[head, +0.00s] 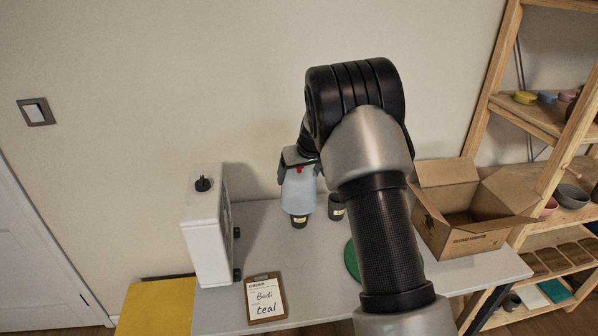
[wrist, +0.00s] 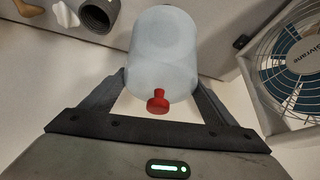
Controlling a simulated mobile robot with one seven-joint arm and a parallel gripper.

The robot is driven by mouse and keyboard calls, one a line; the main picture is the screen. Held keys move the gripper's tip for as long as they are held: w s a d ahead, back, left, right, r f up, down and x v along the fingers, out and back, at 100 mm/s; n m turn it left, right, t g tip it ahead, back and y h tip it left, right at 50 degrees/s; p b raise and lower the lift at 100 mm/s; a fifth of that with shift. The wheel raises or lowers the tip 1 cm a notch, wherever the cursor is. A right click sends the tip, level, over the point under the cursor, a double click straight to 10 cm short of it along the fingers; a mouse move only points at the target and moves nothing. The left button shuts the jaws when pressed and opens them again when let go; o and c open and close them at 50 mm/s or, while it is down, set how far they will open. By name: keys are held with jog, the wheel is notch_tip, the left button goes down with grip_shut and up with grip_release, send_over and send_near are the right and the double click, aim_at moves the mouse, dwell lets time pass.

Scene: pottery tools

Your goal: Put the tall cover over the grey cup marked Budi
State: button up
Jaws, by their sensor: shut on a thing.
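My gripper (head: 299,168) is shut on the tall cover (head: 299,192), a pale blue, cloudy cylinder with a red knob. The wrist view shows the cover (wrist: 165,45) between both fingers, knob toward me. In the head view it hangs about upright over a grey cup (head: 299,222) with a yellow label. The cover hides this cup's upper part; I cannot tell whether it is around the rim or just above it. A second grey cup (head: 337,212) with a yellow label stands close to the right, also in the wrist view (wrist: 97,14). I cannot read either label.
A white fan (head: 207,235) stands left of the cover; its grille shows in the wrist view (wrist: 292,58). A clipboard (head: 265,298) reading "Budi, teal" lies in front. A green disc (head: 352,262) is partly behind my arm. An open cardboard box (head: 465,240) stands right.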

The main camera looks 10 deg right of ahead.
jog(key=shift+f+b, duration=3.6)
jog(key=shift+f, duration=0.95)
jog(key=o, duration=1.1)
jog(key=p+v, duration=0.1)
jog(key=v, duration=1.6)
jog(key=shift+s+r+p, duration=0.15)
jog(key=shift+p, duration=0.15)
jog(key=shift+r, duration=0.1)
